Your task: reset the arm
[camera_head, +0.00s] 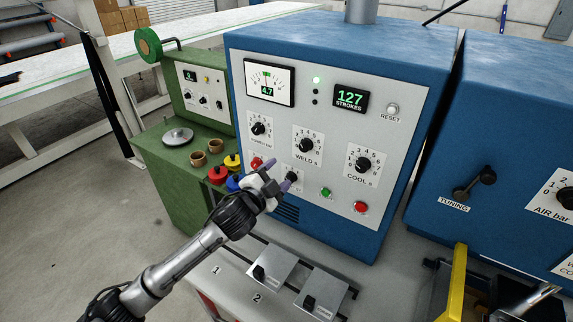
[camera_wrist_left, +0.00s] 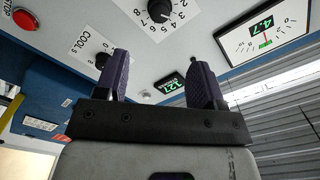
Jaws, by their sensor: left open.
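My left gripper (camera_head: 276,178) is in front of the lower part of the blue cabinet's grey control panel (camera_head: 330,120). Its purple fingers are apart with nothing between them. The left wrist view shows the same open fingers (camera_wrist_left: 160,80), with the panel beyond. The fingers overlap the lower-left knob area in the head view; I cannot tell whether they touch the panel. My left arm comes in from the lower left. My right gripper is not seen.
The panel has a weld knob (camera_head: 306,145), a cool knob (camera_head: 363,165), a green button (camera_head: 326,192), a red button (camera_head: 361,208) and a reset button (camera_head: 392,109). A green cabinet (camera_head: 170,165) stands left. Grey sliding plates (camera_head: 268,266) lie below. A yellow frame (camera_head: 455,285) stands lower right.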

